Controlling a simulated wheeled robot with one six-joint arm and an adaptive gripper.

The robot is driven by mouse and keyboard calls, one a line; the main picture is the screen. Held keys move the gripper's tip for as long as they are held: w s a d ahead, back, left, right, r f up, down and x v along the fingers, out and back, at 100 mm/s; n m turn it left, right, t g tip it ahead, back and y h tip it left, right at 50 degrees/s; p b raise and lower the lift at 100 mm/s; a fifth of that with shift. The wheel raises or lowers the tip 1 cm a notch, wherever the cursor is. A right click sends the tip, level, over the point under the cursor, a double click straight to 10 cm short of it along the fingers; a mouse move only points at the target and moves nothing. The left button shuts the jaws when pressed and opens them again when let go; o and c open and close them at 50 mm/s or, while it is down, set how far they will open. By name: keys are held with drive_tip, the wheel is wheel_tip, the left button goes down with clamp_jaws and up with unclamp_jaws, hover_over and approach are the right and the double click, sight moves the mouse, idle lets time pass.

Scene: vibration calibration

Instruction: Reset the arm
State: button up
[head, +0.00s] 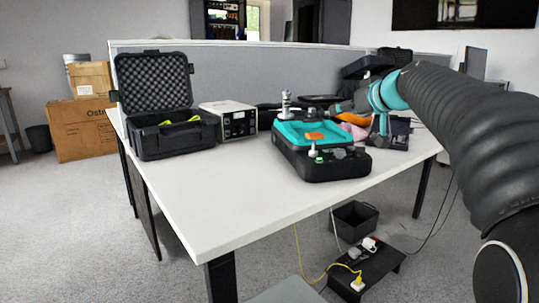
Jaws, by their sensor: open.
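My arm comes in from the right in a black sleeve and ends in teal wrist joints above the back right of the white table (210,200). My gripper (343,107) is small and dark at the end of the wrist, pointing left. It is open, and I see nothing held in it. Its fingers are hard to make out against the dark items behind. A black and teal device (325,166) with an orange piece (314,136) and a silver upright part (286,104) sits on the table, left of and nearer than my gripper.
An open black case (175,140) and a grey instrument box (231,121) stand at the back left. Orange and pink items (355,131) lie close to my wrist. A grey partition (270,70) runs behind the table. The table's front left is clear.

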drive_tip(key=s+a+f+m+g+h+p, duration=0.1)
drive_tip(key=s+a+f+g, duration=0.2)
drive_tip(key=s, duration=0.6)
drive_tip(key=s+a+f+m+g+p, duration=0.1)
drive_tip(key=s+a+f+p, duration=0.1)
drive_tip(key=s+f, duration=0.45)
drive_tip(key=s+f+m+g+h+p, duration=0.1)
drive_tip(key=s+f, duration=0.6)
drive_tip(key=s, duration=0.4)
drive_tip(key=s+d+f+m+g+h+p, duration=0.1)
drive_tip(key=s+f+g+h, duration=0.1)
drive_tip(key=s+f, duration=0.5)
drive_tip(key=s, duration=0.5)
drive_tip(key=shift+d+f+h+p, duration=0.2)
drive_tip(key=shift+d+h+p, duration=0.05)
drive_tip(key=shift+h+p, duration=0.1)
